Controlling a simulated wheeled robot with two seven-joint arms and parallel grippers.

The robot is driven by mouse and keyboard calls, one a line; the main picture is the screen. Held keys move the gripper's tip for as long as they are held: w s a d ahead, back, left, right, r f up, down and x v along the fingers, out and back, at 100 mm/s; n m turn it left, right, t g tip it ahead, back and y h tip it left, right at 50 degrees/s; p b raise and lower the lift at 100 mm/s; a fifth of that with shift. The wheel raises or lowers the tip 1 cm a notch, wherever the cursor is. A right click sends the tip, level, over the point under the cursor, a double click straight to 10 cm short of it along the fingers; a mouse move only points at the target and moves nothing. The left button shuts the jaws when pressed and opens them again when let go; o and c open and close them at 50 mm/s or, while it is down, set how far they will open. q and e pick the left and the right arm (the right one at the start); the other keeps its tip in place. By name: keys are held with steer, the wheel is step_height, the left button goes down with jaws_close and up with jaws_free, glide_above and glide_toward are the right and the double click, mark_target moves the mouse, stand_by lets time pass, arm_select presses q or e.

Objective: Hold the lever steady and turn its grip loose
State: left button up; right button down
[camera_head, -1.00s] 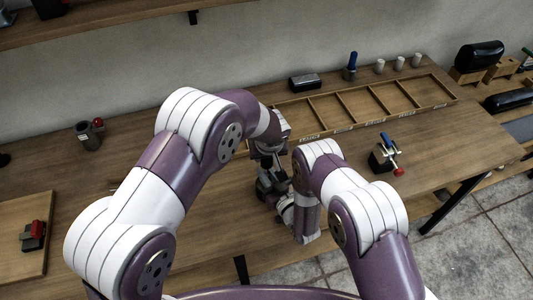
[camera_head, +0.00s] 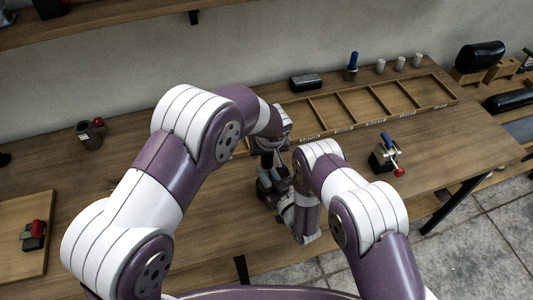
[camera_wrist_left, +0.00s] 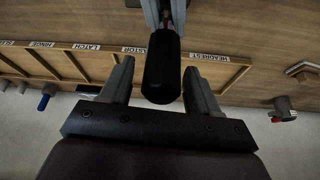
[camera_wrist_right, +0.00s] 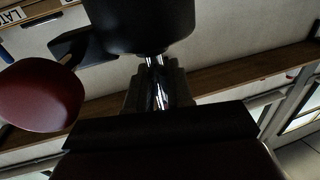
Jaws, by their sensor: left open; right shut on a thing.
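The lever's black grip (camera_wrist_left: 160,75) hangs between the two spread fingers of my left gripper (camera_wrist_left: 158,66), with visible gaps on both sides. My left gripper is open. In the right wrist view the black grip (camera_wrist_right: 140,22) is at the top, on a shiny metal rod (camera_wrist_right: 158,85). My right gripper (camera_wrist_right: 157,80) is shut on that rod, just below the grip. In the head view my left gripper (camera_head: 268,150) is above my right gripper (camera_head: 272,188). My arms hide most of the lever there.
A dark red rounded knob (camera_wrist_right: 40,95) is close to my right gripper. A labelled wooden divided tray (camera_head: 372,108) lies behind. A blue-and-red handled device (camera_head: 386,155) stands to the right. A dark cup (camera_head: 89,136) and a board with a red-and-black part (camera_head: 34,235) are left.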

arm_select(q)
step_height(320, 180, up, 8)
steer(key=shift+r, duration=0.25)
arm_select(e)
steer(key=c, duration=0.9)
jaws_free()
